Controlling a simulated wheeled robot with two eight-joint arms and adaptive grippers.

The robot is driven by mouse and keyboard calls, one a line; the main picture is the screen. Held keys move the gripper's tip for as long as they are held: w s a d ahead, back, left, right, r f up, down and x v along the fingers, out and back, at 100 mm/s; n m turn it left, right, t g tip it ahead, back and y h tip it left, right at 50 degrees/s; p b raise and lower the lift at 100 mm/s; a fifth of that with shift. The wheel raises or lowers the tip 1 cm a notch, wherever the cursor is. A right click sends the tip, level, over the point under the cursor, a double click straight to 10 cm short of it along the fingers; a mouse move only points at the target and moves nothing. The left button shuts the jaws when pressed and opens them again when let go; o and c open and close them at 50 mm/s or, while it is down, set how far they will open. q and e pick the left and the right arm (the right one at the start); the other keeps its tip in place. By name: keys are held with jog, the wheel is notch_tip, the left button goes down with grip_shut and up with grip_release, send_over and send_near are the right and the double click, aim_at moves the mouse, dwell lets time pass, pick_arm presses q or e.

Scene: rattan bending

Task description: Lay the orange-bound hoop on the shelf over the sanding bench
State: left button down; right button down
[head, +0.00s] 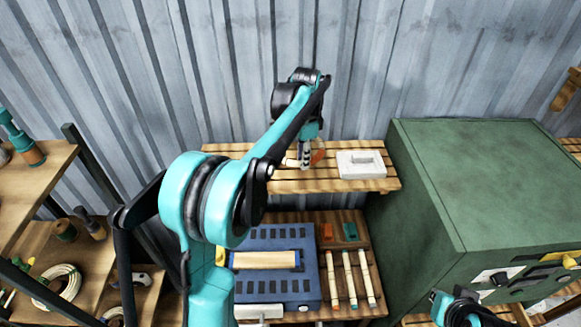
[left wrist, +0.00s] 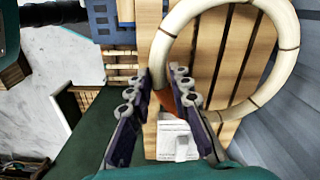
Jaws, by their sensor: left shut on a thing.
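The pale rattan hoop (left wrist: 168,45) shows large in the left wrist view, with thin dark bindings around it. My left gripper (left wrist: 160,88) is shut on its near rim. In the head view, this gripper (head: 305,158) is over the slatted shelf (head: 290,186), and orange binding (head: 318,156) shows beside its fingers. Most of the hoop is hidden there by my arm. In the wrist view the hoop overlaps the shelf boards; I cannot tell whether it touches them. The sanding bench (head: 372,262) stands below the shelf. My right gripper's fingers are not visible.
A white block-like object (head: 361,165) sits on the shelf's right part. A green cabinet (head: 480,180) stands close to the shelf's right end. The corrugated wall (head: 350,70) is behind. A blue tool with a roller (head: 265,260) and several wooden sticks (head: 350,280) are below.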

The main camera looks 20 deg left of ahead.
aim_at(290, 162)
pick_arm(q)
jog(key=a+f, duration=0.2)
jog(key=a, duration=0.1)
jog(key=shift+a, duration=0.25)
jog(key=shift+s+a+f+p, duration=0.15)
jog(key=shift+a+f+p, duration=0.1)
jog(key=shift+a+p, duration=0.05)
jog(key=shift+s+f, duration=0.1)
jog(key=shift+f, duration=0.05)
notch_tip(290, 162, down, 3)
jog(key=shift+f+p, duration=0.15)
jog(key=shift+p, duration=0.3)
jog(key=shift+f, duration=0.3)
